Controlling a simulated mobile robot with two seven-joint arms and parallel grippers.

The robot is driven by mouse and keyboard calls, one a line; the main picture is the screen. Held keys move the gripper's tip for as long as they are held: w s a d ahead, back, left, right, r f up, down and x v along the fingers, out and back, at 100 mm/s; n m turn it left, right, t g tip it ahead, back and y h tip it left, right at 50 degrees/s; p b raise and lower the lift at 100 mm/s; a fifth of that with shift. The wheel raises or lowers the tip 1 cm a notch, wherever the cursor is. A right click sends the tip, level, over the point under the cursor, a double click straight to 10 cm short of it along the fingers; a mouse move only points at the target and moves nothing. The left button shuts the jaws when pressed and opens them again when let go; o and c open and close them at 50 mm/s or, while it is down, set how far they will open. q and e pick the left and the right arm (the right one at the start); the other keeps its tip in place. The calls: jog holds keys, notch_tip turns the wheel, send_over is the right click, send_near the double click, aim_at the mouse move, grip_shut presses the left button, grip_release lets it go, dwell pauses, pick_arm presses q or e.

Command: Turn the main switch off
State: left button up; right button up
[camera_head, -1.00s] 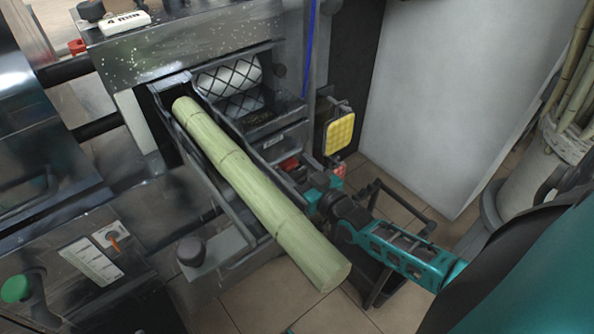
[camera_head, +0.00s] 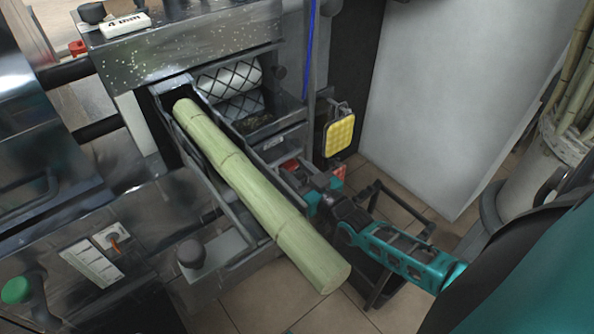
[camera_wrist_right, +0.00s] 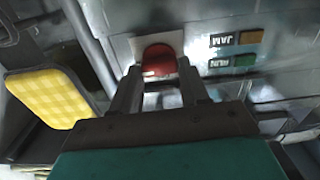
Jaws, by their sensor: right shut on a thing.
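The main switch, a red knob (camera_wrist_right: 158,60) on a light plate, is on the grey machine side in the right wrist view. In the head view, red shows at the switch (camera_head: 290,165), low on the machine beside the cane chute. My right gripper (camera_wrist_right: 160,82) has one finger on each side of the red knob and is shut on it. In the head view the right gripper (camera_head: 308,187) reaches in from the right, and its fingertips are partly hidden by the machine. How far the knob is turned cannot be told.
A thick green cane (camera_head: 250,190) lies in the chute (camera_head: 222,180) and sticks out near my right gripper. A yellow pad (camera_head: 340,135) hangs beside the machine. A black stand (camera_head: 385,290) is below.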

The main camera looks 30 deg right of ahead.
jog(key=n+p, duration=0.2)
jog(key=n, duration=0.2)
jog(key=shift+a, duration=0.1)
jog(key=n+p, duration=0.1)
jog(key=n, duration=0.4)
jog(key=shift+f+n, duration=0.1)
jog(key=shift+n, duration=0.2)
jog(key=n, duration=0.4)
jog(key=shift+a+f, duration=0.1)
jog(key=n, duration=0.3)
jog(key=shift+n, duration=0.5)
jog(key=o, duration=1.1)
jog(key=shift+c, duration=0.2)
jog(key=shift+s, duration=0.1)
